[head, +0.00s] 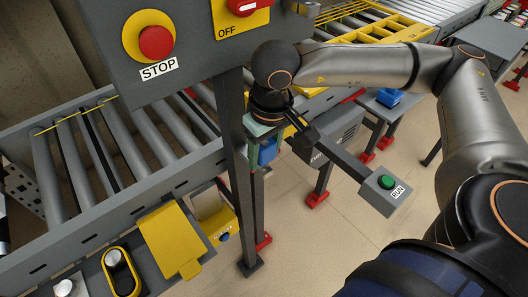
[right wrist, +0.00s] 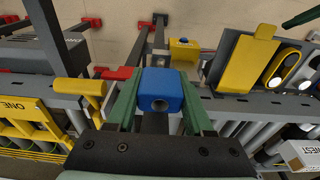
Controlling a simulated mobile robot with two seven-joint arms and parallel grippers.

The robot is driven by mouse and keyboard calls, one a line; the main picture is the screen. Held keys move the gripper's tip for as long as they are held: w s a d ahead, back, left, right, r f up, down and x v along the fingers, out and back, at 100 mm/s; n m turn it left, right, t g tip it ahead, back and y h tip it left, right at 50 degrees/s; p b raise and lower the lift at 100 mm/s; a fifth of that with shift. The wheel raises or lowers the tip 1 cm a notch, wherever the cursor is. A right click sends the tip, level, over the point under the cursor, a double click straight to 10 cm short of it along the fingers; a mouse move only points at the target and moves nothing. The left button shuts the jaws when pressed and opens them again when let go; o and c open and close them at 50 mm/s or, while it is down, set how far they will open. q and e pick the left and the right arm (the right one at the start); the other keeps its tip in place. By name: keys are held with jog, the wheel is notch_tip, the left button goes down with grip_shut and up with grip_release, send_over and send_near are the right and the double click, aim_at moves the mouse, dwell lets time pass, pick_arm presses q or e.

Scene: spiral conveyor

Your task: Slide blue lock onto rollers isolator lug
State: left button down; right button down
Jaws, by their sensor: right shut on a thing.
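The blue lock (right wrist: 160,90) is a small block with a round hole facing the camera in the right wrist view. It sits between the green fingers of my right gripper (right wrist: 160,80), which is shut on it. In the head view the blue lock (head: 267,152) shows partly, under my right wrist and just right of the dark grey post. A red switch (head: 243,6) on a yellow plate marked OFF is at the top, cut by the frame; I cannot tell whether it is the rollers isolator, and I cannot make out a lug. My left gripper is not in view.
A grey panel with a red STOP button (head: 156,43) and its post (head: 238,170) stand close left of my right gripper. A RUN button box (head: 386,192) juts out at right. Roller conveyor (head: 90,160) and a raised yellow flap (head: 172,240) are at left. Floor is open below.

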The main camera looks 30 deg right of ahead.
aim_at(264, 143)
jog(key=shift+r, duration=0.35)
jog(key=shift+r+p, duration=0.95)
jog(key=shift+r, duration=1.1)
